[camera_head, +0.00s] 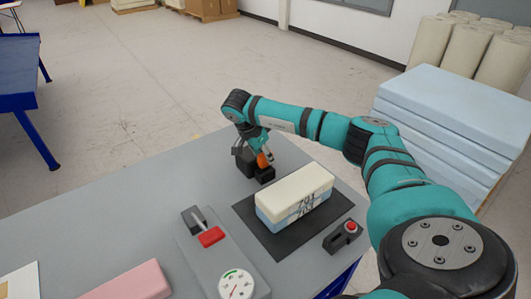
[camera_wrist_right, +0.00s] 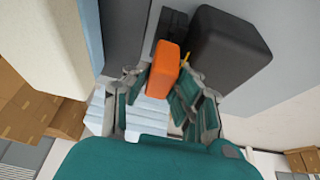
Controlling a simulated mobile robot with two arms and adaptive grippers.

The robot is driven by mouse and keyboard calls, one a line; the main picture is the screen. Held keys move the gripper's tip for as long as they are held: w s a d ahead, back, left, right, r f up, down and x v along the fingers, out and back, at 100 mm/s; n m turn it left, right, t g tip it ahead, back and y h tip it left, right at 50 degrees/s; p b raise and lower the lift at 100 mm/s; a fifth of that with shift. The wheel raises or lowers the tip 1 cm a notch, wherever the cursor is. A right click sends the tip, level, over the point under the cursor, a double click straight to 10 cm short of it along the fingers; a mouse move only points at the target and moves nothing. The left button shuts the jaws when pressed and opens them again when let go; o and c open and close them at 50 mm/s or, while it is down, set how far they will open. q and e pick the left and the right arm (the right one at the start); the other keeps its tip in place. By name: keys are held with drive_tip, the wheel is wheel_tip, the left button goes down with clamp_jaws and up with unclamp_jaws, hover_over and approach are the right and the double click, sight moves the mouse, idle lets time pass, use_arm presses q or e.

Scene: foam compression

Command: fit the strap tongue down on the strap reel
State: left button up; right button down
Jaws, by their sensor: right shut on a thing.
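The strap tongue is a small orange block (camera_head: 263,160), at the far end of the table in the head view. My right gripper (camera_head: 261,154) points down and is shut on it. In the right wrist view the orange tongue (camera_wrist_right: 166,70) sits between the two fingers (camera_wrist_right: 162,78). The strap reel appears to be the black unit (camera_head: 265,175) right under and beside the tongue. It shows as a dark rounded box (camera_wrist_right: 230,52) with a lower dark part in the wrist view. I cannot tell whether tongue and reel touch. My left gripper is out of view.
A cream and light-blue foam block (camera_head: 294,195) lies on a black mat (camera_head: 248,208) close to the reel. A red-button box (camera_head: 343,236), a red-handled lever (camera_head: 211,237), a dial (camera_head: 236,285) and pink foam (camera_head: 130,284) lie nearer. Blue foam slabs (camera_head: 455,105) stand at right.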

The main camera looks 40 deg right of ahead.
drive_tip(key=shift+f, duration=0.2)
drive_tip(key=c, duration=1.4)
unclamp_jaws()
drive_tip(key=shift+s+r, duration=0.1)
drive_tip(key=o, duration=0.4)
drive_tip(key=shift+c, duration=0.2)
drive_tip(key=shift+a, duration=0.1)
drive_tip(key=shift+w+r+p, duration=0.2)
drive_tip(key=shift+r+p, duration=0.4)
drive_tip(key=shift+r, duration=0.05)
drive_tip(key=p+v, duration=0.6)
drive_tip(key=v, duration=0.2)
drive_tip(key=shift+d+r, duration=0.3)
drive_tip(key=shift+r, duration=0.05)
